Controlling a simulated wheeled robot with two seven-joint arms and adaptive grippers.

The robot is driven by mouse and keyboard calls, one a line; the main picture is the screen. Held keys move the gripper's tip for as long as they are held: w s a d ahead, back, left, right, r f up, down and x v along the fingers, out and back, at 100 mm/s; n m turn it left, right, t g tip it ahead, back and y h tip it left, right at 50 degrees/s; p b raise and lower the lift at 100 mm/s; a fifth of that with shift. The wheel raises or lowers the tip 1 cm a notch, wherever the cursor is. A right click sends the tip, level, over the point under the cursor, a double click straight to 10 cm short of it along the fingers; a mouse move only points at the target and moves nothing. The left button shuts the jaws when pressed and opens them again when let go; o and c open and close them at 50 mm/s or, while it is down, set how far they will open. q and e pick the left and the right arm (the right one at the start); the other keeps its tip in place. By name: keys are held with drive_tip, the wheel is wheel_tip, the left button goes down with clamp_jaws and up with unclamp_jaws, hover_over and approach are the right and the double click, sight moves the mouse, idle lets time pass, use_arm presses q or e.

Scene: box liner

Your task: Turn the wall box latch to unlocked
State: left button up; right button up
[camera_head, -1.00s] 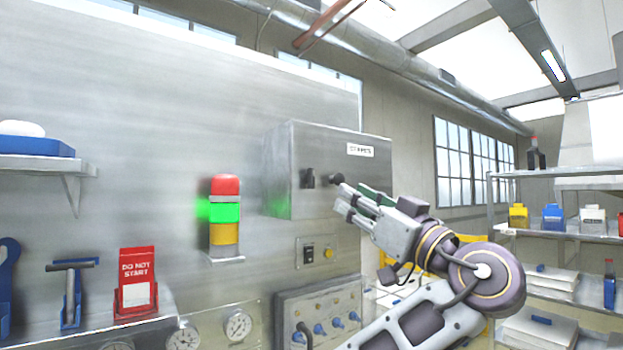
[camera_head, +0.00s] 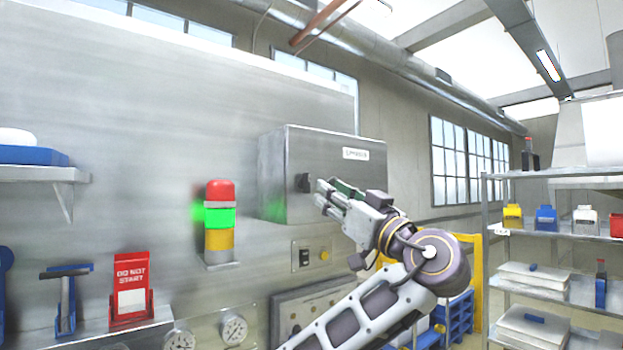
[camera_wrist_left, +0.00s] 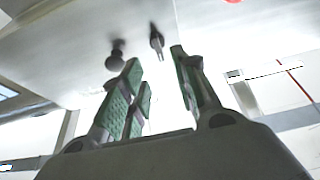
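The grey wall box (camera_head: 335,205) is mounted on the metal panel, with a white label at its upper right. A dark, elongated turn handle (camera_head: 304,182), which looks like the latch, stands out from its front. The handle also shows in the left wrist view (camera_wrist_left: 157,40), ahead of the gap between my fingers, beside a round dark knob (camera_wrist_left: 116,55). My left gripper (camera_head: 325,197) is open and empty, just right of the handle and in front of the box. Its green-padded fingers are spread in the left wrist view (camera_wrist_left: 160,95). My right gripper is out of view.
A red-green-yellow signal tower (camera_head: 220,222) stands left of the box, with green lit. A small switch plate (camera_head: 311,254) sits below the box. A red "do not start" holder (camera_head: 131,290) is on the lower-left shelf. Loaded shelving (camera_head: 560,226) stands at right.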

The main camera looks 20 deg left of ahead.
sight(309, 178)
use_arm(q)
drive_tip(key=p+x, duration=0.2)
drive_tip(key=x, duration=0.4)
drive_tip(key=shift+w+a+r, duration=0.1)
drive_tip(key=shift+a+r, duration=0.05)
drive_tip(key=shift+r, duration=0.05)
drive_tip(key=shift+x, duration=0.8)
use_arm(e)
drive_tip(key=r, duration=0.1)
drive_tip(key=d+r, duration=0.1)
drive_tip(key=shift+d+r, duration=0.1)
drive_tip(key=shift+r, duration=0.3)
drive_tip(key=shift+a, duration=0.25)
use_arm(q)
drive_tip(key=shift+c, duration=1)
clamp_jaws()
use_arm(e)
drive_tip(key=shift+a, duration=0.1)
use_arm(q)
drive_tip(key=shift+r, duration=0.1)
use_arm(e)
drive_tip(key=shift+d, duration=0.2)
